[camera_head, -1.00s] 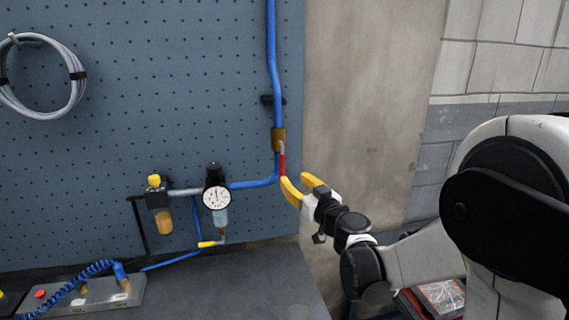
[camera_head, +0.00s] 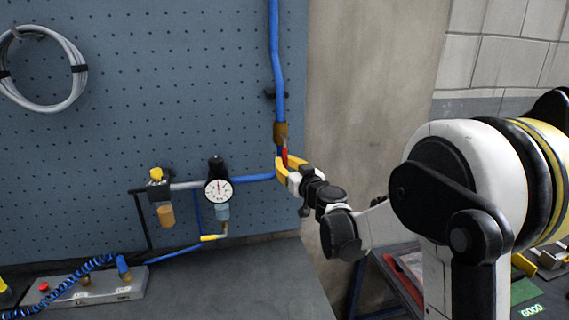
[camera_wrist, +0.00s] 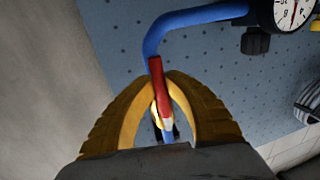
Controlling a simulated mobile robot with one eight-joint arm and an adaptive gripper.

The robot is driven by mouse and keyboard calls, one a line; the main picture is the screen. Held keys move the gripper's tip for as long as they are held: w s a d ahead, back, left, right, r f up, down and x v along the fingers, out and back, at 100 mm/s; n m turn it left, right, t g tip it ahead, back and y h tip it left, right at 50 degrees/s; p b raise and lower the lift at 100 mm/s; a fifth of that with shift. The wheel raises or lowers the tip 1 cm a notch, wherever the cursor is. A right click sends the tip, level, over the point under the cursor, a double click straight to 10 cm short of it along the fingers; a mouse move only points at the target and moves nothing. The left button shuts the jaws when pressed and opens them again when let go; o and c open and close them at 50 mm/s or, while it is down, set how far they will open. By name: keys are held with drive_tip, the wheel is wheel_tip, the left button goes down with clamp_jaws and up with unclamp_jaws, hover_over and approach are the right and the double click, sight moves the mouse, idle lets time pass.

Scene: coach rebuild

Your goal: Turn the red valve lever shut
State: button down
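The red valve lever (camera_head: 285,156) hangs down from the brass valve body (camera_head: 280,131) on the vertical blue pipe, roughly in line with it. My gripper (camera_head: 286,162), with yellow fingers, is at the lever from the lower right. In the wrist view, the red lever (camera_wrist: 158,80) runs between the two fingers (camera_wrist: 161,82). The fingertips close in on both its sides and appear to touch it. The lever's lower end reaches in between the fingers, partly hidden. The brass body is not clearly seen in the wrist view.
A dial gauge (camera_head: 218,190) and a filter unit with a yellow knob (camera_head: 156,175) are left of the lever on the blue pegboard (camera_head: 120,100). A grey bench top (camera_head: 240,285) lies below. Bare wall (camera_head: 365,100) is to the right.

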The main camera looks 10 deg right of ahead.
drive_tip(key=shift+d, duration=0.1)
drive_tip(key=d+r+n+g+h+p, duration=0.1)
drive_tip(key=d+r+n+h+p, duration=0.2)
drive_tip(key=d+r+n, duration=0.4)
drive_tip(key=shift+d+r+n+g+p, duration=0.2)
drive_tip(key=shift+r+n+g+p, duration=0.35)
drive_tip(key=shift+n, duration=3.85)
drive_tip(key=shift+f, duration=0.15)
drive_tip(key=c, duration=1.4)
unclamp_jaws()
drive_tip(key=shift+s, duration=0.1)
